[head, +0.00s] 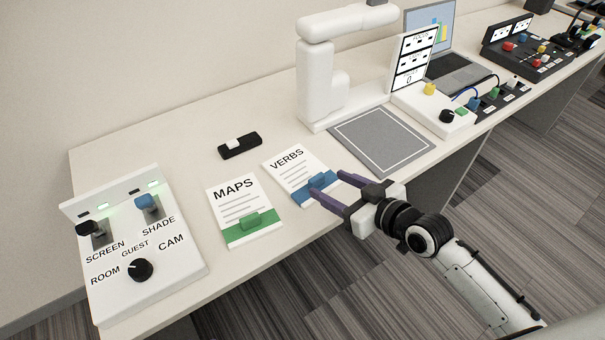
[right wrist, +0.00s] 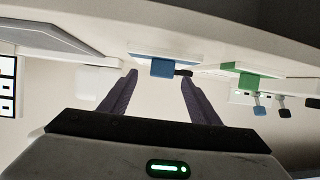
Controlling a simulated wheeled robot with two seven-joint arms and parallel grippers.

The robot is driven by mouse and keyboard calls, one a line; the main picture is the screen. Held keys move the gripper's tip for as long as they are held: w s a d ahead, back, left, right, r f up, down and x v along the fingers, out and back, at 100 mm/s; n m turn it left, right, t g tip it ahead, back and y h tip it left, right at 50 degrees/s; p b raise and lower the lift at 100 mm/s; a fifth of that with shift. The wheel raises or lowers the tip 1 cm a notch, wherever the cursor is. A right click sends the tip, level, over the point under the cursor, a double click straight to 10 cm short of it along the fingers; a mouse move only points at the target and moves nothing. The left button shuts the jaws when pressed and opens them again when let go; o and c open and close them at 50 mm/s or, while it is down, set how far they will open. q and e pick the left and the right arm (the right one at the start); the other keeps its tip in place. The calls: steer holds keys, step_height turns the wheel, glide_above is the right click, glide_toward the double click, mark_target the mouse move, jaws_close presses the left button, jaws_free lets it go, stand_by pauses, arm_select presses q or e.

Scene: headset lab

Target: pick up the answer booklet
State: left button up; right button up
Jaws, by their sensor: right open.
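Two booklets lie on the desk, and neither is labelled as the answer booklet. The VERBS booklet (head: 290,166) is white with a blue band and a raised blue tab (head: 321,180). The MAPS booklet (head: 236,200) is white with a green band and green tab, to its left. My right gripper (head: 329,184) is open at the blue tab. In the right wrist view, the blue tab (right wrist: 165,67) shows between and just beyond the fingertips (right wrist: 158,77). Whether the fingers touch it I cannot tell. The green tab (right wrist: 247,80) is off to the right there. My left gripper is out of view.
A switch panel (head: 180,261) with a knob stands at the left end of the desk (head: 120,143). A small black switch box (head: 240,146) lies behind the booklets. A grey pad (head: 376,146) and a white stand (head: 323,80) are to the right.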

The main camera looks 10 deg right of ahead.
mark_target(319, 180)
steer(key=x, duration=0.5)
steer(key=shift+w+a+f, duration=0.25)
steer(key=shift+a, duration=0.05)
steer(key=c, duration=1.2)
steer(key=shift+r, duration=0.1)
